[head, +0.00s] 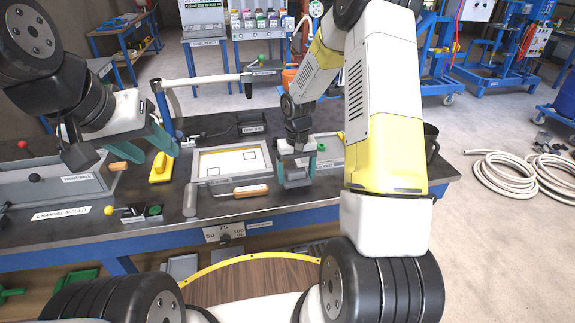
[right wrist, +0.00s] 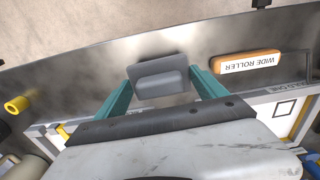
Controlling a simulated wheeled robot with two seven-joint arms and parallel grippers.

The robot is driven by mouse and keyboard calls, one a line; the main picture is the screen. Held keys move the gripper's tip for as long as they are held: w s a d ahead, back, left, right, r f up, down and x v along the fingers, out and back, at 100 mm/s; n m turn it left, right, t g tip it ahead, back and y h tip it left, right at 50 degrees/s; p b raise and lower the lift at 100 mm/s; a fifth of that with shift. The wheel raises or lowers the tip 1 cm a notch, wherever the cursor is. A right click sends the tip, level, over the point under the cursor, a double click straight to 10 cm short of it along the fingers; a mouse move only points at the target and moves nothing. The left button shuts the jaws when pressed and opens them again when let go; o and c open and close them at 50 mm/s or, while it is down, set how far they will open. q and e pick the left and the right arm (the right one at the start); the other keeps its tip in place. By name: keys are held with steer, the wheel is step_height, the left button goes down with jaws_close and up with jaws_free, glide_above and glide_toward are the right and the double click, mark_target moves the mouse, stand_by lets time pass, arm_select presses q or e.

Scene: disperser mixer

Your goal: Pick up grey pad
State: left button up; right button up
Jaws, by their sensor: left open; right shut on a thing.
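The grey pad (right wrist: 160,75) is a small rounded block with a raised middle, seen between the teal fingers of my right gripper (right wrist: 160,88) in the right wrist view. The fingers close on its two sides. In the head view my right gripper (head: 296,172) points down at the bench, right of the white framed tray, with the grey pad (head: 294,178) partly hidden between its fingers. Whether the pad touches the bench cannot be told. My left gripper (head: 150,146) is open and empty above the left part of the bench.
The wide roller (head: 250,191) lies in front of the white framed tray (head: 200,166). A yellow-handled tool (head: 160,168) and the channel mould (head: 45,188) are at the left. A dark cup (head: 431,143) stands at the right end. The bench's front edge is close.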

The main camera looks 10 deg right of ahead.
steer(key=s+a, duration=0.3)
steer(key=s, duration=0.4)
steer(key=s+a+r, duration=0.1)
steer(key=s+a, duration=0.2)
steer(key=s, duration=0.4)
steer(key=shift+s, duration=0.3)
steer(key=shift+r, duration=0.1)
